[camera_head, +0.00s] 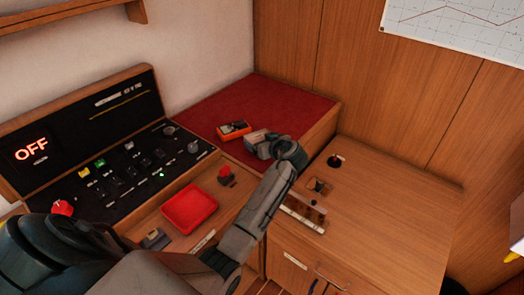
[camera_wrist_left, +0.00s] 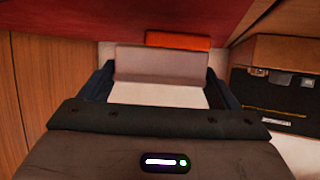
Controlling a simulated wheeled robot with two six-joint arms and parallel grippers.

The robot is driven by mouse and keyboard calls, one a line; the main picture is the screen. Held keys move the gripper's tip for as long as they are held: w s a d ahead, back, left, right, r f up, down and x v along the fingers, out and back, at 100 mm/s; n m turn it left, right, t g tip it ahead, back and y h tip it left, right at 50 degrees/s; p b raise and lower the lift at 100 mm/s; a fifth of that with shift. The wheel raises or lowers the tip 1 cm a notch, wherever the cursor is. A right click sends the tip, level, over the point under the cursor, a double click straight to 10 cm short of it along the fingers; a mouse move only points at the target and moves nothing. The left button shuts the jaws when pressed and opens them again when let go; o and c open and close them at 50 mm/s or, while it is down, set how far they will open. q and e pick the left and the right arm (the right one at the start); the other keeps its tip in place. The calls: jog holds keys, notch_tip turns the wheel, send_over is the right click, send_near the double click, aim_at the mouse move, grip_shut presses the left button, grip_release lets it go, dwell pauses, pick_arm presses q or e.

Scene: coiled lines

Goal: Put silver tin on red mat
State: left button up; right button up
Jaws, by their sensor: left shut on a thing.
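The silver tin (camera_head: 257,138) is a small grey block at the end of my left arm, in front of the dark red mat (camera_head: 275,95) in the head view. My left gripper (camera_head: 266,146) is shut on it. In the left wrist view the tin (camera_wrist_left: 160,65) spans the space between the two dark fingers, with a pale face below. The red mat (camera_wrist_left: 90,15) fills the top of that view. I cannot tell whether the tin touches the mat. My right gripper is not in view.
An orange box (camera_head: 234,131) with dark contents is just left of the tin. A red tray (camera_head: 190,208) and a red knob (camera_head: 225,174) are on the wooden counter. A switch panel (camera_head: 115,165) stands left. The mat's far part is clear.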

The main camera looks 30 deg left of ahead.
pick_arm(q)
jog(key=shift+w+a, duration=0.2)
jog(key=shift+f, duration=0.4)
notch_tip(320, 180, down, 3)
jog(key=shift+r+b, duration=0.15)
jog(key=shift+b, duration=0.75)
jog(key=o, duration=0.7)
jog(key=shift+o, duration=1.2)
